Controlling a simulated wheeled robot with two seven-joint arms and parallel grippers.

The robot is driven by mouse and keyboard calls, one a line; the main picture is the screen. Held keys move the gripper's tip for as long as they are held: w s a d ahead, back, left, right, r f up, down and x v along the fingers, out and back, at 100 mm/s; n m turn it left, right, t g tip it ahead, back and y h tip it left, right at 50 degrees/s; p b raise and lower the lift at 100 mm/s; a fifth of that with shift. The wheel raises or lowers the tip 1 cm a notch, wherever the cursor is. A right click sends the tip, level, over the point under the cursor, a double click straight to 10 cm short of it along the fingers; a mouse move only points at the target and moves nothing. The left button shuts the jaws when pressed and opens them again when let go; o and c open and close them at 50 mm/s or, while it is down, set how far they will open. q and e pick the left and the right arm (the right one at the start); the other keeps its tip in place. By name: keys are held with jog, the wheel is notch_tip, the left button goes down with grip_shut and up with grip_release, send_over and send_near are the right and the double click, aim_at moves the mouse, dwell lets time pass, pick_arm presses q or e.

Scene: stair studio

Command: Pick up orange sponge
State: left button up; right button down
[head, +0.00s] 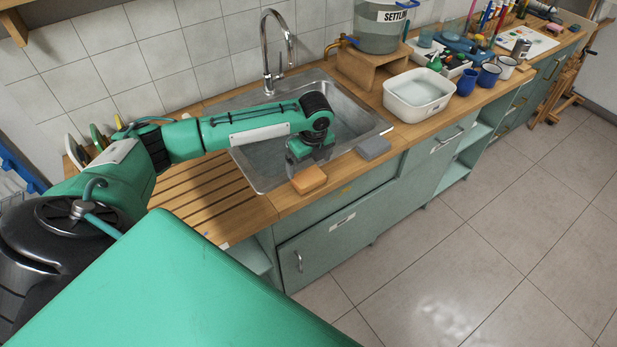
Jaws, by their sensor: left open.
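The orange sponge (309,180) lies on the wooden counter's front strip, at the front rim of the sink. My left arm reaches in from the left over the drainboard and sink. My left gripper (294,172) is open and points down beside the left back side of the sponge. It is very close to the sponge, but I cannot tell whether they touch. The fingers look small and dark and are partly hard to make out. My right gripper does not show.
A grey sponge-like block (373,148) lies to the right on the same strip. The metal sink (357,113) with a tall faucet (267,50) is behind. The slatted drainboard (205,190) is bare.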

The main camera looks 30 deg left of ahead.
aim_at(309, 176)
pick_arm(q)
jog(key=shift+f, duration=0.5)
jog(key=f, duration=0.1)
jog(key=f+p, duration=0.2)
jog(key=f, duration=0.1)
jog(key=shift+w+a+f, duration=0.1)
jog(key=shift+w+a, duration=0.15)
jog(key=shift+w, duration=0.1)
jog(key=shift+f, duration=0.4)
jog(key=shift+c, duration=0.4)
jog(key=c, duration=0.7)
